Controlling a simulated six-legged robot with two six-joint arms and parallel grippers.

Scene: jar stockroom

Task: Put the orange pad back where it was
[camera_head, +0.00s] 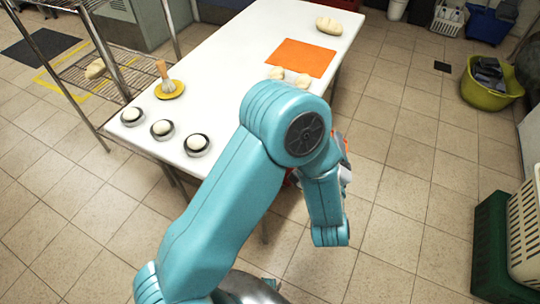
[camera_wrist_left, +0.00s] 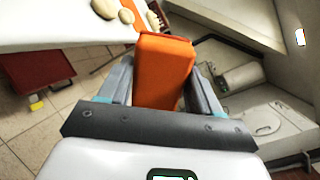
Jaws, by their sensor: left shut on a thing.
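My left gripper (camera_wrist_left: 160,78) is shut on an orange pad (camera_wrist_left: 163,70), which looks like a thick block between its two grey fingers in the wrist view. In the head view my teal arm hides most of that gripper, and only a sliver of orange shows beside it (camera_head: 345,143). The held pad is off the near right side of the white table (camera_head: 225,65). A flat orange sheet (camera_head: 302,57) lies on the table towards its far right edge. My right gripper is not in view.
Pale lumps (camera_head: 303,80) lie by the sheet's near edge, and another (camera_head: 329,25) beyond it. A yellow dish (camera_head: 170,90) with a brush and three dark-rimmed dishes (camera_head: 162,130) stand at the table's left end. A yellow-green basin (camera_head: 470,92) and green crate (camera_head: 490,245) stand right.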

